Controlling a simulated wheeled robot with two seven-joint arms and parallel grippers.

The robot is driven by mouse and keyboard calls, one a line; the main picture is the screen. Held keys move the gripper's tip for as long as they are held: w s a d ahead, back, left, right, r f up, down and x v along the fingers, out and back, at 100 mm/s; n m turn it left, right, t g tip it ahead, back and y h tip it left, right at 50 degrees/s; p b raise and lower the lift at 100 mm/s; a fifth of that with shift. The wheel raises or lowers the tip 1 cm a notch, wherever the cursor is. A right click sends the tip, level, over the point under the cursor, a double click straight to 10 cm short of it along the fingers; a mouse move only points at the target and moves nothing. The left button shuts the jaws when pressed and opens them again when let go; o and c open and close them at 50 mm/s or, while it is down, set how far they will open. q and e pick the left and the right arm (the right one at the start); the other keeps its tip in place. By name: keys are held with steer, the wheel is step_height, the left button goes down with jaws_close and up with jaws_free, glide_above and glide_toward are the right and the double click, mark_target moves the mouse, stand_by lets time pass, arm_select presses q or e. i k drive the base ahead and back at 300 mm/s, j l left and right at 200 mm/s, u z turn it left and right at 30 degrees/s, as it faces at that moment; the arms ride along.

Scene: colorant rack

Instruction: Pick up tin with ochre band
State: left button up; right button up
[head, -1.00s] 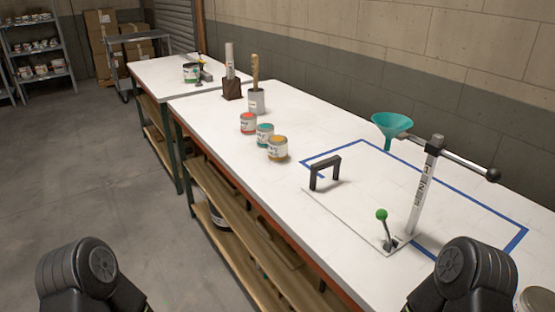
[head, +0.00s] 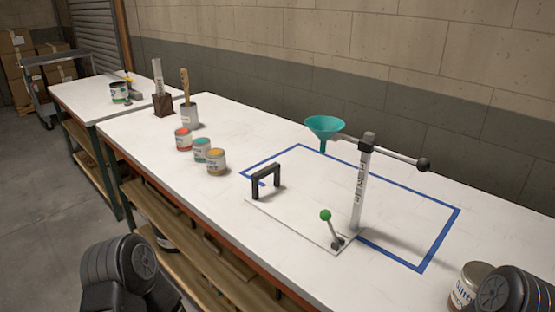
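The tin with the ochre band (head: 217,162) stands upright on the white workbench (head: 205,220), nearest in a short row of three tins. A tin with a teal band (head: 202,150) stands just behind it to the left, and a tin with a red band (head: 183,140) stands beyond that. Nothing covers the ochre tin. Only dark upper parts of my two arms show at the lower left and lower right corners. Neither gripper is in view.
A black handle (head: 267,178), a green-knobbed lever (head: 326,216) and a post with a side bar (head: 361,185) stand right of the tins. A teal funnel (head: 324,127) is behind. A larger tin (head: 468,284) stands at lower right.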

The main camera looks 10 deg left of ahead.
mark_target(215, 158)
steer(key=i+j+z, duration=0.1)
steer(key=j+z, duration=1.35)
steer(key=k+j, duration=0.1)
steer(key=j, duration=0.3)
steer(key=k+j+z, duration=0.15)
steer(key=j, duration=0.25)
steer(key=k+j, duration=0.15)
steer(key=j, duration=0.25)
steer(key=k+j+z, duration=0.1)
steer(key=j, duration=0.3)
steer(key=k+j+z, duration=0.1)
steer(key=j, duration=0.25)
steer(key=k+j, duration=0.25)
steer(key=j, duration=0.15)
